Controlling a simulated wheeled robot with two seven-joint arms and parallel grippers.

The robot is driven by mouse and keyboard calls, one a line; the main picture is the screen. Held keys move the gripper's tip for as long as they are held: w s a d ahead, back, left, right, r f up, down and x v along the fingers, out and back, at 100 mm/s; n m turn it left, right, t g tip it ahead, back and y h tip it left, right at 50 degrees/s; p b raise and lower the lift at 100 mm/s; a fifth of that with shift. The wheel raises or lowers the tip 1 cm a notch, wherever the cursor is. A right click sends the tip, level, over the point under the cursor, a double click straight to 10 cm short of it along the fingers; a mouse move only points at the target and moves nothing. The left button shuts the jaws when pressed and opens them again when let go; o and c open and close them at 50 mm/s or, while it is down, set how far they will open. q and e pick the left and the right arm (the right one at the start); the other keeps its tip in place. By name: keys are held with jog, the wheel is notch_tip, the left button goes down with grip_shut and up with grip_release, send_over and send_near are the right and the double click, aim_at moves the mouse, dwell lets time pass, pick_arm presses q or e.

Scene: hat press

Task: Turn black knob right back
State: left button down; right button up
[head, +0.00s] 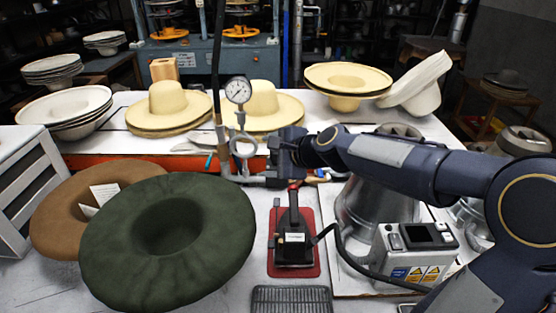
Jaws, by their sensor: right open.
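A pipe fitting (243,148) with a round dial gauge (238,90) on top stands at the front edge of the far table, near the middle of the head view. My right arm comes in from the right. Its dark gripper (270,161) points left at the right side of the fitting and is open. I cannot make out a black knob clearly; the gripper covers the fitting's right end, and I cannot tell whether the fingers touch anything there. My left gripper is not in view.
A dark green hat (165,285) and a brown hat lie at the front left. A black iron (294,225) rests on a red mat (307,271). A control box (414,252) stands below my right arm, beside a metal vessel (360,208). Straw hats (168,103) line the far table.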

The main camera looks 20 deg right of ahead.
jog(key=w+d+f+m+h, duration=0.1)
jog(key=w+d+f+m, duration=0.3)
jog(key=w, duration=0.3)
jog(key=w+d+f+m+t+h+b, duration=0.1)
jog(key=w+d+f+m, duration=0.3)
jog(key=w+f+m, duration=0.2)
jog(key=w+d+f+m+t+h+b, duration=0.1)
jog(key=w+d+f+m, duration=0.3)
jog(key=w, duration=0.4)
jog(key=shift+w+f+m+h, duration=0.1)
jog(key=shift+f+m+h, duration=0.4)
jog(key=shift+m, duration=0.4)
jog(key=shift+w+f, duration=0.4)
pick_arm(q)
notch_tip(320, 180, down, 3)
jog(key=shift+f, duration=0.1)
pick_arm(e)
jog(key=shift+a, duration=0.1)
jog(key=c, duration=1)
pick_arm(q)
jog(key=shift+p, duration=0.3)
pick_arm(e)
jog(key=shift+r+y, duration=0.1)
jog(key=shift+y, duration=0.2)
